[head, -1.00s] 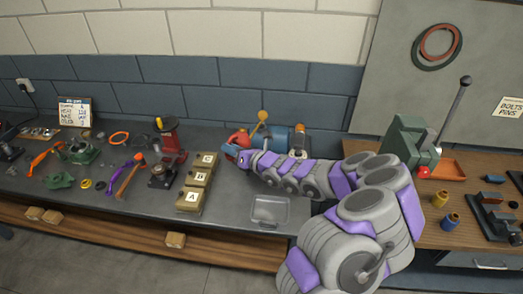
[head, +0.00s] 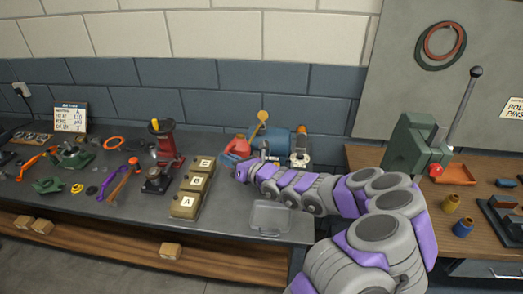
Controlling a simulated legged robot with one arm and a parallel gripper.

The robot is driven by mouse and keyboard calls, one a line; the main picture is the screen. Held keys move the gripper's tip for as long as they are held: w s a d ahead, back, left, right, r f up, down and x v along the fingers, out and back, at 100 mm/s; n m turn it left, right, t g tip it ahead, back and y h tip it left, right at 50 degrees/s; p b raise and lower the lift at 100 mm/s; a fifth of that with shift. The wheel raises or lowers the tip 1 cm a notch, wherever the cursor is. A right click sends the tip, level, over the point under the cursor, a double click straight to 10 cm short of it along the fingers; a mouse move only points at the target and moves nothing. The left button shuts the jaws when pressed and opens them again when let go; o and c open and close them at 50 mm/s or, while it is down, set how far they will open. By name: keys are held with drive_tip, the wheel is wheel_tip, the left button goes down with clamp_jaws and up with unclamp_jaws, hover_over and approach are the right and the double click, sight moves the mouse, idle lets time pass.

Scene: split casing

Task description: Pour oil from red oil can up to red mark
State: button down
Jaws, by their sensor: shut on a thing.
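The red oil can (head: 238,147) is at the back of the grey bench, left of a blue cylinder-shaped machine (head: 278,141). My gripper (head: 239,168) is at the can's near side, at the end of my arm reaching in from the right. It is shut on the red oil can, though its fingers are small and mostly hidden. I cannot make out the red mark or any oil at this size.
Three tan boxes (head: 188,203) with letter cards stand left of my gripper. A clear tray (head: 270,217) lies near the bench's front edge, below my arm. A red-and-black stand (head: 165,145) is farther left. A green machine (head: 411,145) stands on the right bench.

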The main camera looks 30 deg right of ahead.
drive_tip(key=shift+a+r+b, duration=0.1)
drive_tip(key=shift+r+b, duration=0.05)
drive_tip(key=shift+b, duration=0.3)
drive_tip(key=s+a+r+n+b, duration=0.3)
drive_tip(key=r+b, duration=0.3)
drive_tip(key=b, duration=0.5)
drive_tip(key=shift+a+n+t, duration=0.4)
drive_tip(key=shift+a, duration=0.05)
drive_tip(key=shift+f, duration=0.1)
